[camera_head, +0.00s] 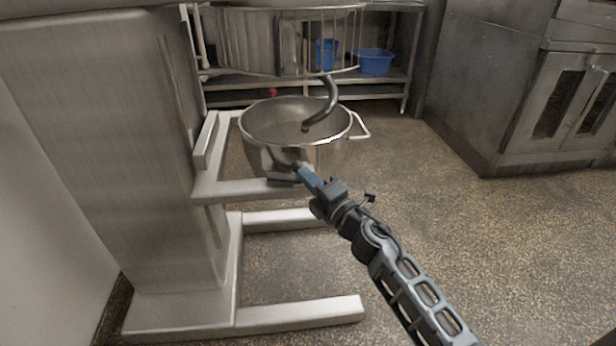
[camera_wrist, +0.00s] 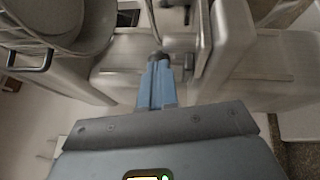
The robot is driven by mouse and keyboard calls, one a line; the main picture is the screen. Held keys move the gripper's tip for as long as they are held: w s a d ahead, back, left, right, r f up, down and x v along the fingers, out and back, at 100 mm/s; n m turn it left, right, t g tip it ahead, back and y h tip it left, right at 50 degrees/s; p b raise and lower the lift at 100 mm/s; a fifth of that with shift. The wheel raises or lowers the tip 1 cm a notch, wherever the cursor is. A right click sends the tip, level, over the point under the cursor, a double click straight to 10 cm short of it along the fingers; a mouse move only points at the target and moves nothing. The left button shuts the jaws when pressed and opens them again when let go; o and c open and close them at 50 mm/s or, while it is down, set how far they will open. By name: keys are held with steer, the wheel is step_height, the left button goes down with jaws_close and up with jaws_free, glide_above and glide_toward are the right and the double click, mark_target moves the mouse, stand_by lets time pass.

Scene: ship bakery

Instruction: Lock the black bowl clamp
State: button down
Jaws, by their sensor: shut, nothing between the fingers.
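The mixer bowl (camera_head: 262,135) is a steel bowl sitting in the mixer's fork-like cradle (camera_head: 236,187). A small dark piece on the near cradle arm, likely the black bowl clamp (camera_head: 281,177), shows just left of my fingertips. My gripper (camera_head: 304,171) has blue fingers, shut and empty, at the near side of the bowl. In the wrist view my gripper (camera_wrist: 159,62) points at a dark knob-like part at the cradle arm. The fingertips partly hide it, and I cannot tell whether they touch it or how the clamp is turned.
The mixer column (camera_head: 120,150) stands at left, with base legs (camera_head: 300,312) low on the floor. A dough hook (camera_head: 330,100) hangs into the bowl below a wire guard (camera_head: 240,40). A bowl handle (camera_head: 363,125) sticks out right. Open floor (camera_head: 480,240) lies right.

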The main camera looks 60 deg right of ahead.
steer(key=shift+d+p, duration=0.55)
steer(key=shift+d, duration=0.05)
steer(key=shift+w+d+p, duration=0.2)
steer(key=shift+d+p, duration=0.15)
steer(key=shift+d, duration=0.15)
steer(key=shift+f, duration=0.1)
